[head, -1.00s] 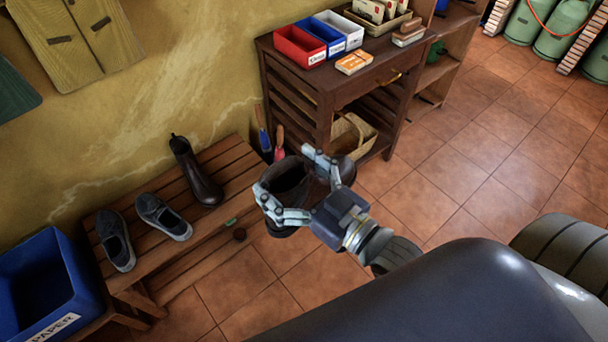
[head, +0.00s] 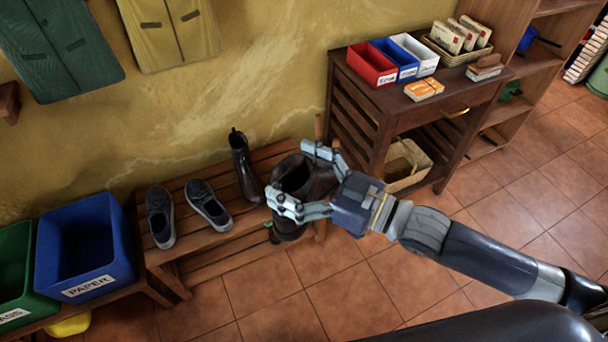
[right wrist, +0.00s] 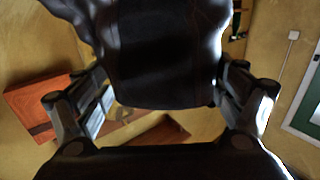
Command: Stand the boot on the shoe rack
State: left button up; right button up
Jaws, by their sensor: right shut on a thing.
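My right gripper (head: 309,180) is shut on a dark boot (head: 291,222), whose open top faces up toward the head camera. In the right wrist view the boot (right wrist: 160,50) fills the space between the fingers. The wooden slatted shoe rack (head: 222,238) stands against the yellow wall. In the head view the held boot overlaps the rack's right end; I cannot tell whether it touches it. A second dark boot (head: 243,168) stands on the rack's top. To its left are two grey shoes (head: 208,205) (head: 160,215). My left gripper is not in view.
A blue paper bin (head: 84,250) and a green bin (head: 15,280) stand left of the rack. A dark wooden cabinet (head: 378,120) with small trays on top stands close behind the gripper, on the right. Tiled floor (head: 330,290) in front is clear.

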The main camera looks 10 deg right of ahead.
jog(key=shift+w+a+r+n+g+y, duration=0.25)
jog(key=shift+a+n+g+y, duration=0.15)
jog(key=shift+a+g, duration=0.15)
jog(key=shift+w+a+r+n+g+y, duration=0.1)
jog(key=shift+w+a+n+g+y, duration=0.15)
jog(key=shift+a+n+g, duration=0.2)
jog(key=shift+w+a+r+n+g+y, duration=0.25)
jog(key=shift+a+n+g+y, duration=0.1)
jog(key=shift+a+g, duration=0.25)
jog(key=shift+d+n+g+y, duration=0.1)
jog(key=shift+n+g+y, duration=0.25)
jog(key=shift+g, duration=0.25)
